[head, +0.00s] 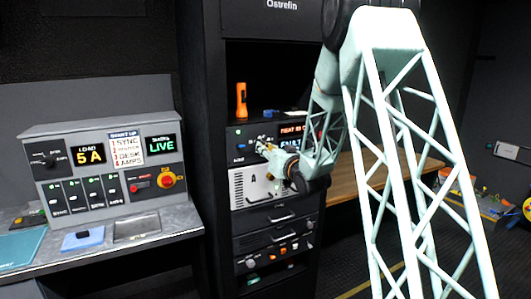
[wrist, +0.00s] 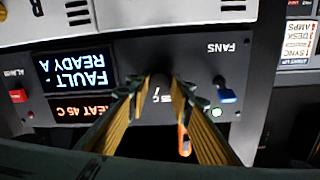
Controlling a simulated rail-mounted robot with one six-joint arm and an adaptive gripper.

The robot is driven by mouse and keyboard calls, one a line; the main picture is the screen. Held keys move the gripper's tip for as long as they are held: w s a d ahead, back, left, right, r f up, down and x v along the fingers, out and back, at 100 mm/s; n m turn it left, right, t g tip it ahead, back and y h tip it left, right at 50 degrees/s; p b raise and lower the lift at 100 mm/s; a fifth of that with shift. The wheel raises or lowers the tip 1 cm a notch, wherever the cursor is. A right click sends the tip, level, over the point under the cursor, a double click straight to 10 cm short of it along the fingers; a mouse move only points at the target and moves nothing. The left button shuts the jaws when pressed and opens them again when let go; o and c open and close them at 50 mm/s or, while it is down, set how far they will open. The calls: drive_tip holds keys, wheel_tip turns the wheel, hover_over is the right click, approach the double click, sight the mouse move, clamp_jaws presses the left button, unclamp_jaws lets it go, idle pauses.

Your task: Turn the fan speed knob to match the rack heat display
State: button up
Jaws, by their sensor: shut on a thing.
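My gripper (wrist: 160,88) is shut on a dark round knob (wrist: 160,80) on the rack's control panel. The fingertips hide most of the knob and its pointer, and some white marks show just beside it. In the wrist view, which is upside down, the word FANS is printed to the right of the knob. The rack heat display (wrist: 80,108) glows orange-red and reads about 45 C, its left end partly covered. In the head view, my gripper (head: 264,144) is at the panel, left of the heat display (head: 292,129), which is too small to read surely.
A blue-handled control (wrist: 227,96) and a green light (wrist: 217,112) are right of my gripper in the wrist view. A status screen (wrist: 76,71) reads FAULT - READY A. A red button (wrist: 18,96) is at left. An orange torch (head: 241,100) stands on the rack unit.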

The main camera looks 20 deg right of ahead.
drive_tip(key=shift+m+b, duration=0.6)
drive_tip(key=shift+m, duration=2.8)
drive_tip(key=o, duration=0.8)
drive_tip(key=shift+o, duration=0.2)
drive_tip(key=shift+s, duration=0.15)
drive_tip(key=s+d, duration=0.1)
drive_tip(key=s, duration=1)
drive_tip(key=shift+s+r, duration=0.3)
drive_tip(key=shift+d, duration=0.1)
